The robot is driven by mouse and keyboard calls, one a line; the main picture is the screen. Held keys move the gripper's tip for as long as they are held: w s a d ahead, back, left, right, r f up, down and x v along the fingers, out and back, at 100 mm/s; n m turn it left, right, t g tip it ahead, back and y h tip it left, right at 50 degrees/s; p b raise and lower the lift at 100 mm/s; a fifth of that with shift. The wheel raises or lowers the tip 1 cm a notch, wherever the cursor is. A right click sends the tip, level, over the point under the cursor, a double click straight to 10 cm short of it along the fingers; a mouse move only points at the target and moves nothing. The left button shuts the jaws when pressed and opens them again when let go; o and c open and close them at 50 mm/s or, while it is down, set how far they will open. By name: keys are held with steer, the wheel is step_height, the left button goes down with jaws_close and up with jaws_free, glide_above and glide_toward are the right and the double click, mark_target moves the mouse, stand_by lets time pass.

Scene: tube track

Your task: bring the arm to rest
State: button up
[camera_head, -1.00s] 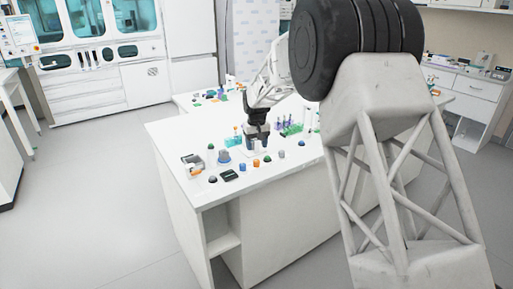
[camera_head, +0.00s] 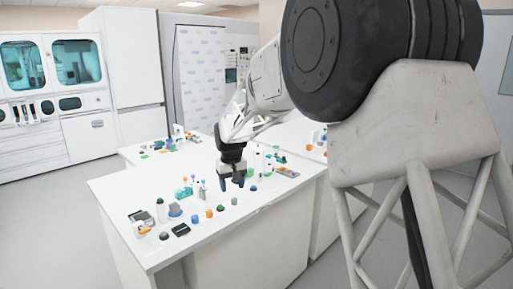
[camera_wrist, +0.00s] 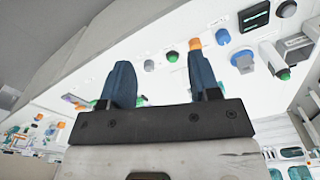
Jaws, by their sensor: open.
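My gripper (camera_head: 231,184) hangs fingers-down over the white bench (camera_head: 110,192), in the right half of its near end. It also shows in the wrist view (camera_wrist: 159,65), with two blue fingers spread apart and nothing between them. The small bottles and caps seen behind the fingers in the wrist view lie beyond them on the bench. How high the fingertips are above the bench top is hard to tell.
Near the gripper stand a grey cap (camera_head: 234,201), a dark blue cap (camera_head: 253,188), an orange cap (camera_head: 209,213) and a green-topped bottle (camera_head: 160,211). A dark device (camera_head: 181,230) lies by the front edge. The bench's left side has free room.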

steer(key=s+d+r+m, duration=0.1)
steer(key=s+d+r, duration=0.2)
steer(key=s+d, duration=0.4)
steer(key=s+d+r+m+t, duration=0.1)
steer(key=s+d+r, duration=0.2)
steer(key=s+d, duration=0.35)
steer(key=s+d+r+m, duration=0.1)
steer(key=s+d+r, duration=0.25)
steer(key=s, duration=0.65)
steer(key=s+d+f, duration=0.2)
steer(key=s+d, duration=0.1)
steer(key=s, duration=0.5)
steer(key=s+d+f+m, duration=0.1)
steer(key=s+d, duration=0.2)
steer(key=s, duration=0.6)
steer(key=s+d+f+m+t, duration=0.1)
steer(key=s+d, duration=0.3)
steer(key=s, duration=0.5)
steer(key=shift+x, duration=0.85)
steer(key=shift+s+d, duration=0.1)
steer(key=shift+s, duration=0.05)
